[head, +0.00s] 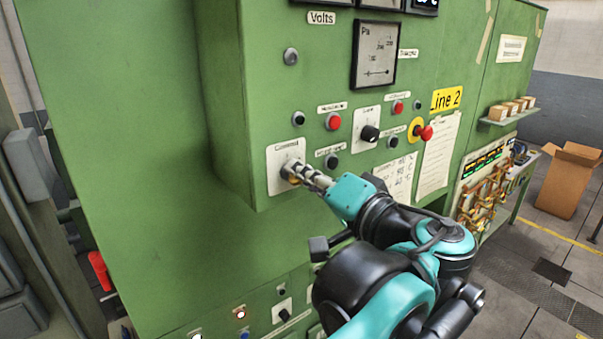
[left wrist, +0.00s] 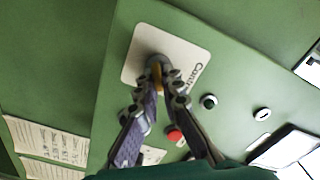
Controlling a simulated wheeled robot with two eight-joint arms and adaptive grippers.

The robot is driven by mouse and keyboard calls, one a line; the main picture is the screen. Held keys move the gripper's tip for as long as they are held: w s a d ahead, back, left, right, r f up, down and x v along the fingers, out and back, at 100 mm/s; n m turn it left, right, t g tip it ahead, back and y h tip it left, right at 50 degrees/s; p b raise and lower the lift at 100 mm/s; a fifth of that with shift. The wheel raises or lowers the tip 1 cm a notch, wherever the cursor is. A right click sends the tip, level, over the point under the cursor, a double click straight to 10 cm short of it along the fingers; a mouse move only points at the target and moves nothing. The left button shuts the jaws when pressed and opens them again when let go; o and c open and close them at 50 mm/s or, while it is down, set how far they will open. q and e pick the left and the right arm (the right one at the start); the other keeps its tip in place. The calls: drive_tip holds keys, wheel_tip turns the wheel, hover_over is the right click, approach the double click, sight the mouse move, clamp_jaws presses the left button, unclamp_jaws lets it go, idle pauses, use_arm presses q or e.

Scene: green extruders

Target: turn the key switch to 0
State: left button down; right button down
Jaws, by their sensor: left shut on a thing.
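The key switch (head: 290,169) sits on a pale plate (head: 274,184) at the lower left corner of the green panel. My left gripper (head: 301,175) reaches it from the right and is shut on the key. In the left wrist view, the round switch body (left wrist: 158,61) shows just beyond my left gripper's fingertips (left wrist: 165,84). A yellowish strip of the key (left wrist: 157,76) shows between the fingers. The fingers hide most of the key, so I cannot tell which mark it points to. My right gripper is not in view.
A black knob (head: 370,133), a red button (head: 333,121) and a red emergency stop (head: 425,132) stick out of the panel nearby. More controls (head: 284,314) sit lower down. A cardboard box (head: 568,182) stands on the floor at the far right.

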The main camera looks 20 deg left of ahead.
use_arm(q)
drive_tip(key=n, duration=0.6)
drive_tip(key=shift+s+a+r, duration=0.1)
drive_tip(key=shift+r, duration=0.05)
drive_tip(key=n, duration=0.4)
drive_tip(key=shift+s+a+n, duration=0.1)
drive_tip(key=shift+s+n, duration=0.05)
drive_tip(key=shift+n, duration=0.25)
drive_tip(key=c, duration=1.7)
unclamp_jaws()
drive_tip(key=v, duration=1.2)
drive_tip(key=shift+s, duration=0.1)
